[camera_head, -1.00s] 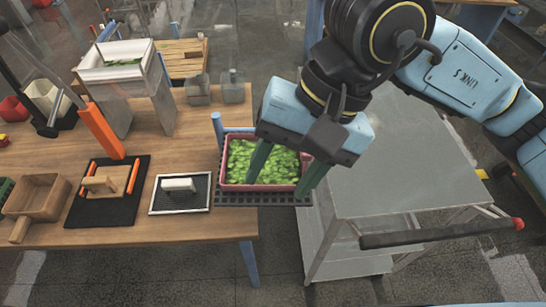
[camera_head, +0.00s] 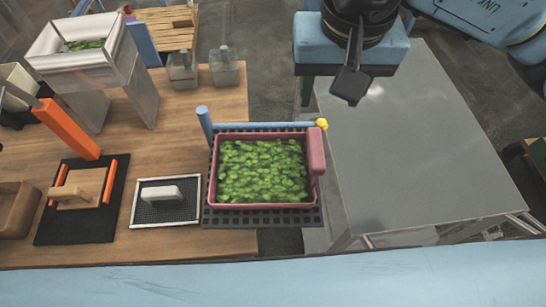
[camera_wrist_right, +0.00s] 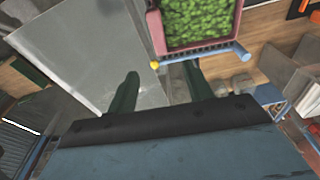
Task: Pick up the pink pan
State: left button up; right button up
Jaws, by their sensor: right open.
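The pink pan (camera_head: 315,160) is filled with green leafy pieces (camera_head: 262,170) and sits on a black grid mat (camera_head: 262,218) at the table's right edge. Its pink handle block is on its right side. In the wrist view the pan (camera_wrist_right: 157,32) shows at the top, beyond the fingers. My right gripper (camera_head: 345,60) is up and to the right of the pan, apart from it. In the wrist view its green fingers (camera_wrist_right: 160,85) are spread with nothing between them. My left gripper is not in view.
A blue bar with a yellow end (camera_head: 265,126) runs along the pan's far side. A grey cart top (camera_head: 420,150) stands to the right, empty. A framed black mesh tray (camera_head: 166,208), a black mat (camera_head: 75,225) and a white hopper (camera_head: 80,40) are on the wooden table.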

jog(key=b, duration=0.3)
send_near(317, 148)
jog(key=r, duration=0.1)
jog(key=shift+w+f+b, duration=0.25)
jog(key=shift+f+b, duration=0.25)
jog(key=shift+b, duration=0.1)
jog(key=f, duration=0.4)
jog(key=w+f+p, duration=0.1)
jog(key=f, duration=0.1)
jog(key=shift+f, duration=0.9)
notch_tip(317, 148, down, 4)
jog(key=shift+w+d+f+p, duration=0.1)
jog(key=shift+w+f+p, duration=0.05)
jog(key=shift+p, duration=0.65)
jog(key=shift+f, duration=0.45)
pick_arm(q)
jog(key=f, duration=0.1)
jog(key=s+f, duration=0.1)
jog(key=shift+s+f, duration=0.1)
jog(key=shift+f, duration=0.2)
pick_arm(e)
jog(key=shift+w, duration=0.1)
grip_shut()
